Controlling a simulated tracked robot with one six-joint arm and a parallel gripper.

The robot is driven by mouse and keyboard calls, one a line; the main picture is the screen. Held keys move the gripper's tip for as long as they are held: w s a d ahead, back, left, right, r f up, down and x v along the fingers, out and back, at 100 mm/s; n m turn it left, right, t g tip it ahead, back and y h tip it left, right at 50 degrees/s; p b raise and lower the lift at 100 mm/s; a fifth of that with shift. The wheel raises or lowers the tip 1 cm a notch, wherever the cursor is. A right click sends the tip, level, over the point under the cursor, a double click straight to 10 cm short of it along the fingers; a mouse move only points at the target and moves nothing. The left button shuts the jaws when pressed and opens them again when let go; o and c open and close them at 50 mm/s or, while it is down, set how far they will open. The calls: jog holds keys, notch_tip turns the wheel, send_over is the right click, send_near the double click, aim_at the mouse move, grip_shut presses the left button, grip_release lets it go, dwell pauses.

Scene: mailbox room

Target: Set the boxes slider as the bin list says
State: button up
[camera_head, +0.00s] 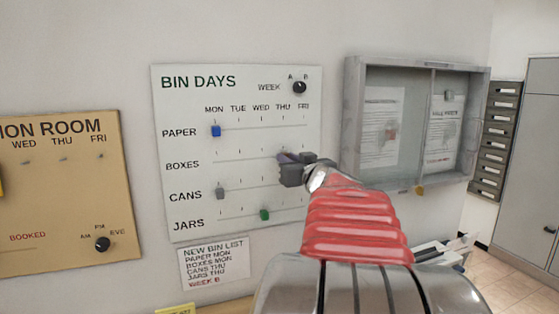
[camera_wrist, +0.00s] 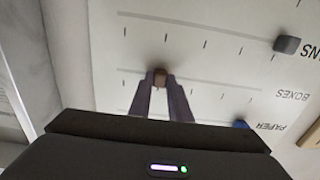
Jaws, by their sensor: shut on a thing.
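The BIN DAYS board (camera_head: 178,90) hangs on the wall with rows PAPER, BOXES, CANS and JARS and columns MON to FRI. My gripper (camera_head: 284,157) is at the BOXES row, near the THU column. In the wrist view my gripper (camera_wrist: 160,88) is shut on the brown boxes slider (camera_wrist: 160,77), which stands toward the FRI end of its track. In the head view the fingers hide this slider. The new bin list (camera_head: 214,262) below the board reads PAPER MON, BOXES MON, CANS THU, JARS THU, WEEK B.
The blue paper slider (camera_head: 216,131) and grey cans slider (camera_head: 220,193) are at MON; the green jars slider (camera_head: 264,214) is near WED. A black week knob (camera_head: 299,87) is at top right. A grey notice case (camera_head: 352,120) stands right of the board. The BOXES track toward MON is clear.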

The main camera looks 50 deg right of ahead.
grip_shut()
jog(key=shift+w+a, duration=1.6)
jog(key=shift+a, duration=1.1)
jog(key=shift+w+a, duration=1.6)
jog(key=shift+a, duration=1.1)
jog(key=shift+w+a, duration=1.6)
jog(key=shift+a, duration=1.2)
jog(key=o, duration=0.6)
grip_release()
jog(key=shift+o, duration=0.8)
jog(key=v, duration=1.4)
